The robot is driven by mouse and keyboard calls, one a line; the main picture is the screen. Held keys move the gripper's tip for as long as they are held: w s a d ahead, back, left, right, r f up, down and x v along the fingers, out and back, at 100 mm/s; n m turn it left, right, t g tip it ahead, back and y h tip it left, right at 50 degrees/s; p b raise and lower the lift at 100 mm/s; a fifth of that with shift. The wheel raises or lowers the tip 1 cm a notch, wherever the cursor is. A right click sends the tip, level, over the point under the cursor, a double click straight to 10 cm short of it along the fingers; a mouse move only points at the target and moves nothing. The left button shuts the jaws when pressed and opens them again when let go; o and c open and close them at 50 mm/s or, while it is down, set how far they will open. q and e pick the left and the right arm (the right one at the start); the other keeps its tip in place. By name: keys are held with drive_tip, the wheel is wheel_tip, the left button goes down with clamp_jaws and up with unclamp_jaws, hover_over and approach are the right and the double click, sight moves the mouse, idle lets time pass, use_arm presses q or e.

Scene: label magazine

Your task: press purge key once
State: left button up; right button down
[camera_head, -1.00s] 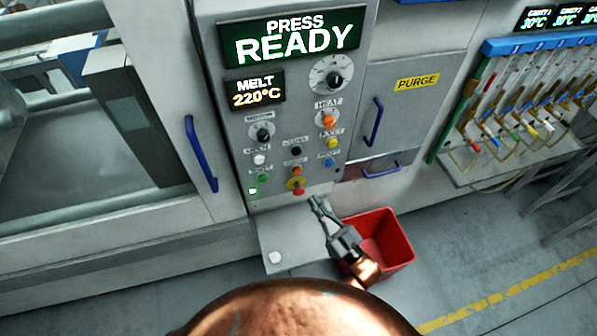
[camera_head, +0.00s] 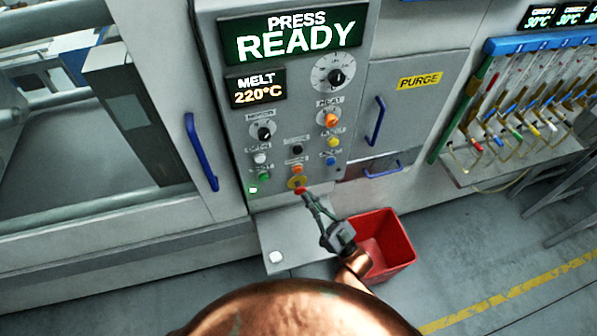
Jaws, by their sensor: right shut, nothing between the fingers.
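The control panel (camera_head: 300,110) holds several coloured keys. Most small labels are too blurred to read, so I cannot tell which is the purge key. An orange key (camera_head: 297,169), a black key (camera_head: 297,150), a blue key (camera_head: 331,160), a yellow key (camera_head: 333,142), a white key (camera_head: 260,158) and a green key (camera_head: 264,176) show. A red stop button on a yellow ring (camera_head: 298,183) sits below the orange key. My right gripper (camera_head: 306,194) is shut and empty; its tips overlap the stop button's lower edge in the picture. I cannot tell if they touch. My left gripper is not in view.
A yellow PURGE sign (camera_head: 419,81) is on the grey cabinet door (camera_head: 405,110) at right. A red bin (camera_head: 395,240) stands below it. A grey shelf (camera_head: 275,228) juts out under the panel. The display (camera_head: 291,37) reads PRESS READY.

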sight(298, 170)
drive_tip(key=w+a+b, duration=0.2)
drive_tip(key=w, duration=0.4)
drive_tip(key=shift+w, duration=0.1)
idle(1.4)
drive_tip(key=shift+w+a, duration=0.15)
drive_tip(key=shift+w, duration=0.2)
drive_tip(key=shift+w+a+b, duration=0.15)
drive_tip(key=shift+w+b, duration=0.3)
drive_tip(key=shift+b, duration=0.05)
idle(0.6)
drive_tip(key=shift+s, duration=0.15)
drive_tip(key=shift+s+d+p, duration=0.3)
drive_tip(key=shift+s+p, duration=0.1)
drive_tip(key=shift+s, duration=0.3)
drive_tip(key=shift+s, duration=0.1)
